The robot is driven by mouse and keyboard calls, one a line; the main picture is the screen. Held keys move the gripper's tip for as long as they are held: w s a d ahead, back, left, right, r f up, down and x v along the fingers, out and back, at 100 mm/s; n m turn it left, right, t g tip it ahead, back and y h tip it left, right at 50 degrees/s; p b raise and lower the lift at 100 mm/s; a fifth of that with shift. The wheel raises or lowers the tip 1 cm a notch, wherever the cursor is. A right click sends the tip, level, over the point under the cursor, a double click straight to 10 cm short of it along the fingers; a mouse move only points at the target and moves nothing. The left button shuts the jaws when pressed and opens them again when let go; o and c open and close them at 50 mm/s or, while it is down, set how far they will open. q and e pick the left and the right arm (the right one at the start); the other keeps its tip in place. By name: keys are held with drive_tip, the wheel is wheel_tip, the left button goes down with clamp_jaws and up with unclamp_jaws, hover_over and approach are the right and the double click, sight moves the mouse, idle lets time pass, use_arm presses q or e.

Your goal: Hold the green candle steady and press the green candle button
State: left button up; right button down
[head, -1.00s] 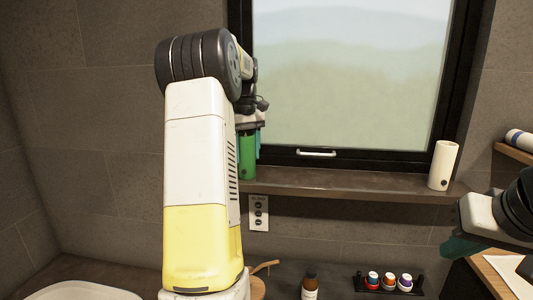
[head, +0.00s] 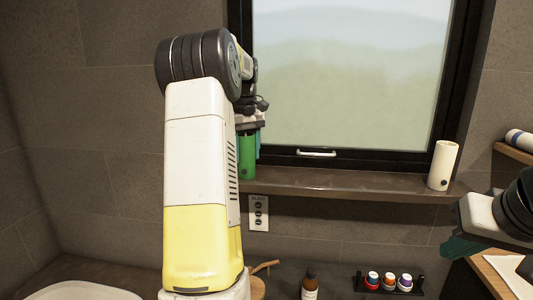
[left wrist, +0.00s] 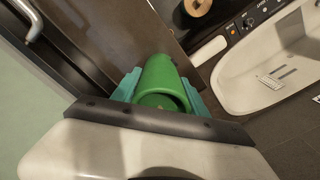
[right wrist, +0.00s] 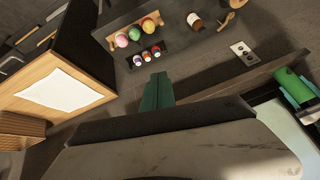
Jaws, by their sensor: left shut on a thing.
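The green candle (head: 247,165) stands upright on the window sill at its left end, partly behind my left arm. My left gripper (head: 249,143) is shut around it from above, and its teal fingers flank the candle (left wrist: 158,76) in the left wrist view. The candle (right wrist: 292,84) also shows at the right edge of the right wrist view. My right gripper (head: 462,247) is at the right side of the head view, well away from the candle. Its fingers (right wrist: 157,92) are together and empty.
A white candle (head: 442,166) with a dark button stands at the sill's (head: 330,184) right end. Below are a wall switch panel (head: 259,213), a brown bottle (head: 309,285) and a black rack (head: 417,285) of small jars. The sill between the candles is clear.

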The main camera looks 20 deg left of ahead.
drive_tip(key=shift+w, duration=0.1)
drive_tip(key=w+a+r+n+t+y, duration=0.1)
drive_tip(key=w+a+n+y, duration=0.1)
drive_tip(key=w+a, duration=0.6)
drive_tip(key=w+a+n+y, duration=0.2)
drive_tip(key=w+a, duration=0.1)
drive_tip(key=a, duration=0.9)
drive_tip(key=a+f+n+y, duration=0.1)
drive_tip(key=a+f, duration=0.1)
drive_tip(key=a, duration=1)
drive_tip(key=s+a+f+n+y, duration=0.1)
drive_tip(key=a+f+n+y, duration=0.1)
drive_tip(key=a, duration=1.1)
drive_tip(key=shift+s+a+f+t, duration=0.2)
drive_tip(key=shift+a+f+t, duration=0.05)
drive_tip(key=shift+f+t, duration=0.05)
approach(243, 176)
drive_tip(key=shift+w+a+f, duration=0.2)
drive_tip(key=shift+a+f, duration=0.25)
drive_tip(key=shift+a, duration=0.25)
drive_tip(key=shift+w+a+f, duration=0.15)
drive_tip(key=shift+a+f, duration=0.25)
drive_tip(key=shift+a, duration=0.3)
drive_tip(key=shift+w+a+f, duration=0.2)
drive_tip(key=shift+a+f, duration=0.25)
drive_tip(key=shift+a, duration=0.25)
